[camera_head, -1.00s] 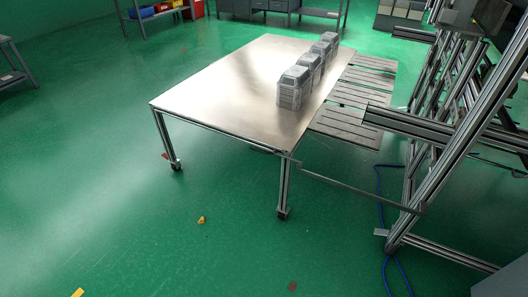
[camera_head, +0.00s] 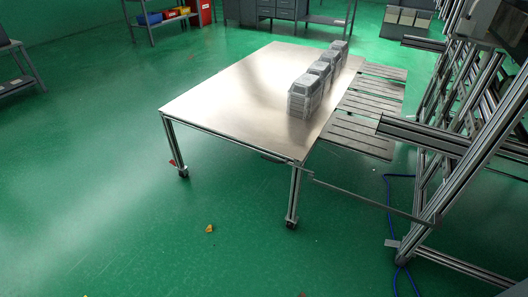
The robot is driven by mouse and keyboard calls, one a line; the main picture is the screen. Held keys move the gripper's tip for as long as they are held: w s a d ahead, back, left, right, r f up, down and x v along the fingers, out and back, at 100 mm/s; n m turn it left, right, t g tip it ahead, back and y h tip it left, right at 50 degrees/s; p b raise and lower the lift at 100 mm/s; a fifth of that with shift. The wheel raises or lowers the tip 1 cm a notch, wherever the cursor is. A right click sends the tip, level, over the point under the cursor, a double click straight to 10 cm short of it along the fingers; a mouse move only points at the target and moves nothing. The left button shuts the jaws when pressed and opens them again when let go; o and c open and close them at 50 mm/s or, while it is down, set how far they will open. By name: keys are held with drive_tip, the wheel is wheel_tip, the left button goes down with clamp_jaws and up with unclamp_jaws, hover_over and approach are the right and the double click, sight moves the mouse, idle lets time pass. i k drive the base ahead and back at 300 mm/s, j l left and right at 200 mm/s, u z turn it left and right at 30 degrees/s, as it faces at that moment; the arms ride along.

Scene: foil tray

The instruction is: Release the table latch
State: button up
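A metal-topped table (camera_head: 225,100) on legs with casters stands in the middle of the view. Near its front right corner, a thin bar (camera_head: 360,197) runs right towards an aluminium frame. I cannot tell for sure which part is the latch; a small dark piece (camera_head: 272,158) shows under the table's front edge. Several stacks of foil trays (camera_head: 305,95) stand in a row along the table's right side. My gripper is not in view.
The aluminium profile frame (camera_head: 455,160) stands at the right, with slatted grey plates (camera_head: 358,134) beside the table. A blue cable (camera_head: 388,210) lies by the frame's foot. A small yellow-orange piece (camera_head: 209,229) lies on the green floor. The floor left and front is open.

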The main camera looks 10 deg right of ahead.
sight(286, 161)
drive_tip(key=i+j+z, duration=0.15)
drive_tip(key=i+j, duration=0.75)
drive_tip(key=i+j+z, duration=0.1)
drive_tip(key=i+j, duration=0.8)
